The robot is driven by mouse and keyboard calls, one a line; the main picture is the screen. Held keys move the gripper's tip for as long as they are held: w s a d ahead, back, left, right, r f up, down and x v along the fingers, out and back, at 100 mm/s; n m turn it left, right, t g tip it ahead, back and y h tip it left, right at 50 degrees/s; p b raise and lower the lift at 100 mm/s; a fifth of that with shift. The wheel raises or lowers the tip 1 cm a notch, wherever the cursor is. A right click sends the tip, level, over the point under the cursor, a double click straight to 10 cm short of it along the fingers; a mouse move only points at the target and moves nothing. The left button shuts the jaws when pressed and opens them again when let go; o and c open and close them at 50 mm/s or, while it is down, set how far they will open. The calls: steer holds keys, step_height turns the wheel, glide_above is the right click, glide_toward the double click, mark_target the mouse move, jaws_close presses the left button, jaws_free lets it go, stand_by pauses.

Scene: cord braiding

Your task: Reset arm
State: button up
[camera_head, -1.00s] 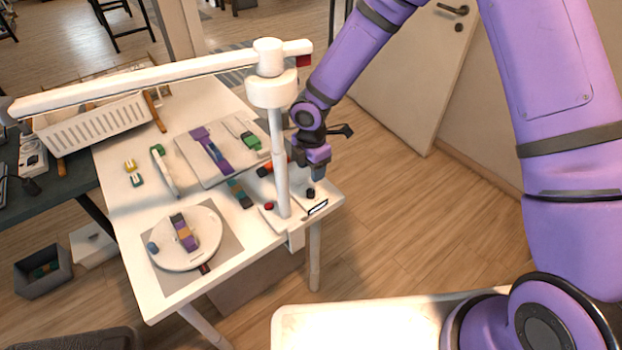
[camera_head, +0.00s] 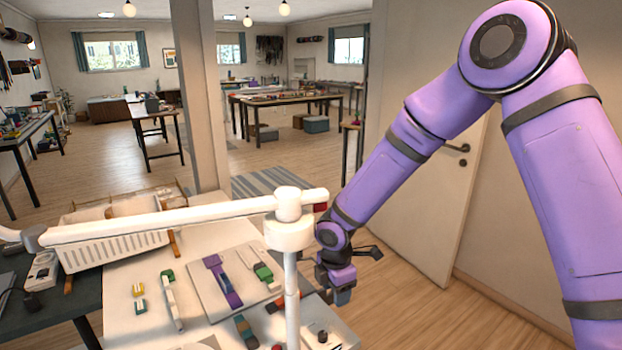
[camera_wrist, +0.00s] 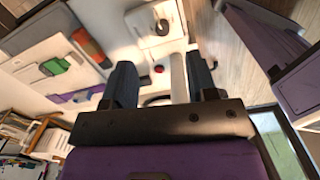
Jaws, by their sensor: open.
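My gripper (camera_wrist: 162,84) is open, with its two dark fingers apart in the wrist view. Between and beyond the fingers are a white post (camera_wrist: 179,75) and the white table top; nothing is held. In the head view my gripper (camera_head: 342,296) hangs at the right side of the white table (camera_head: 130,270), just right of the white post (camera_head: 291,300). My purple arm comes down to it from the upper right.
A white horizontal beam (camera_head: 160,226) on the post spans the table. A board (camera_head: 213,300) holds a purple strap (camera_head: 225,284) and a green-ended piece (camera_head: 263,272). A white basket (camera_head: 115,247) stands at the back left. A door (camera_head: 440,210) is behind my arm.

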steer(key=s+d+r+m+t+h, duration=0.1)
steer(key=s+d+r+m, duration=0.3)
steer(key=d+r, duration=0.55)
steer(key=s+d+r+m+t+h, duration=0.1)
steer(key=s+d+r+m, duration=0.2)
steer(key=d+r+m, duration=0.7)
steer(key=s+d+r+m+t+y, duration=0.1)
steer(key=s+r+m, duration=0.3)
steer(key=s, duration=0.6)
steer(key=s+d+r+m+t+y, duration=0.1)
steer(key=s+d+r+m, duration=0.2)
steer(key=s+r, duration=0.6)
steer(key=shift+s+d+r+m+t, duration=0.35)
steer(key=shift+s+m, duration=0.2)
steer(key=shift+m, duration=0.45)
